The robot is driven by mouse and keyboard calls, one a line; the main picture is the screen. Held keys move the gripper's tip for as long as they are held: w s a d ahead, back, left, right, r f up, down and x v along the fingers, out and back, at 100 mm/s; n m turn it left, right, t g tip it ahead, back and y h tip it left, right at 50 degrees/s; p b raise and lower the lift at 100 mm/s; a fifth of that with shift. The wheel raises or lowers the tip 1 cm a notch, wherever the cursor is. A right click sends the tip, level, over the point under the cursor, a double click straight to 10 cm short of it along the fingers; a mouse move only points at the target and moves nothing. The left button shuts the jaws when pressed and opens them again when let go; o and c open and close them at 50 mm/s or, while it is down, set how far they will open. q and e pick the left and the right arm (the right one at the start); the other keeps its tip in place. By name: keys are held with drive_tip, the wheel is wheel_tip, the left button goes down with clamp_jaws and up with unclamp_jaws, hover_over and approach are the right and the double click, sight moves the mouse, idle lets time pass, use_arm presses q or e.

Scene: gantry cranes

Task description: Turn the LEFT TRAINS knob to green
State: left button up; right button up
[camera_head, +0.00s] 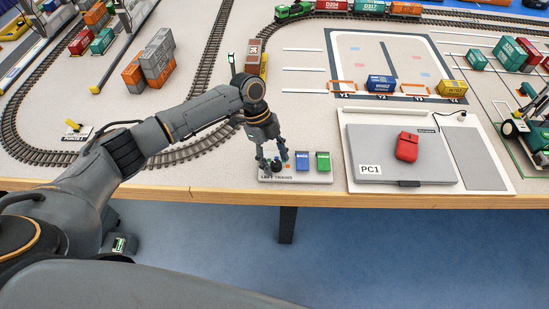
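The LEFT TRAINS panel (308,178) is a pale plate at the table's front edge, with its label along the front. A blue block-like control (302,160) and a green one (323,161) stand on its middle and right. My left gripper (271,164) points down over the left part of the panel. Its dark fingers cover that part, so I cannot make out the knob or its setting. The gap between the fingertips is too small to judge, and whether they touch anything is unclear. My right gripper is out of view.
Curved track (203,70) and a brown wagon (254,50) lie behind my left arm. A green-lit signal (231,60) stands by the track.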

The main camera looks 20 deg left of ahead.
use_arm(q)
drive_tip(key=v, duration=1.2)
idle(0.3)
